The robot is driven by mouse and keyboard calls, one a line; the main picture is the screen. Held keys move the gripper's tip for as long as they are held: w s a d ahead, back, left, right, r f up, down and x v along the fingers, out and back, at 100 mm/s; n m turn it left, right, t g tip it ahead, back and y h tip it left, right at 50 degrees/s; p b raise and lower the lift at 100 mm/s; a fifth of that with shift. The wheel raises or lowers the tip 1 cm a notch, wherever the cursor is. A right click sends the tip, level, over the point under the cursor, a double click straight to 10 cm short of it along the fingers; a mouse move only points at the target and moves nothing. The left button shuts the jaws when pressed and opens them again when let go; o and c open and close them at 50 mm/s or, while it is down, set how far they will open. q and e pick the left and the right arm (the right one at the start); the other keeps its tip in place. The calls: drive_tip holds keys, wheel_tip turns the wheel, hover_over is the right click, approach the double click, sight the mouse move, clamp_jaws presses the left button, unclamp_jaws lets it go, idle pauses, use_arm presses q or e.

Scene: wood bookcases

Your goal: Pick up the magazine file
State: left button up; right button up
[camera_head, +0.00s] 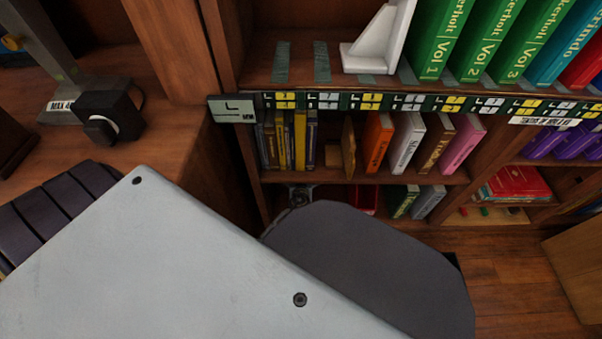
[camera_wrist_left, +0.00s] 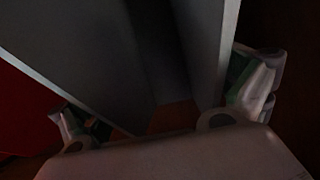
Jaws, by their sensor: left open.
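In the left wrist view, a dark grey, upright panelled thing (camera_wrist_left: 85,55) with a dark gap in its middle looks like the magazine file; the dim light makes this unsure. My left gripper (camera_wrist_left: 163,108) is open, with one finger at each side of this thing. I cannot tell whether the fingers touch it. In the head view, my own pale and dark arm links cover the lower middle and hide the left gripper and most of the lower shelf. No grey file can be made out there. My right gripper is not in view.
The bookcase's middle shelf holds an orange book (camera_head: 378,141), a pink book (camera_head: 462,143) and others. Green volumes (camera_head: 441,35) and a white bookend (camera_head: 383,38) stand above. Grey and green books (camera_head: 428,200) stand on the lower shelf. A red surface (camera_wrist_left: 22,115) is left of the gripper.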

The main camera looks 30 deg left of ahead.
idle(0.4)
use_arm(q)
drive_tip(key=shift+r, duration=0.1)
drive_tip(key=c, duration=1.6)
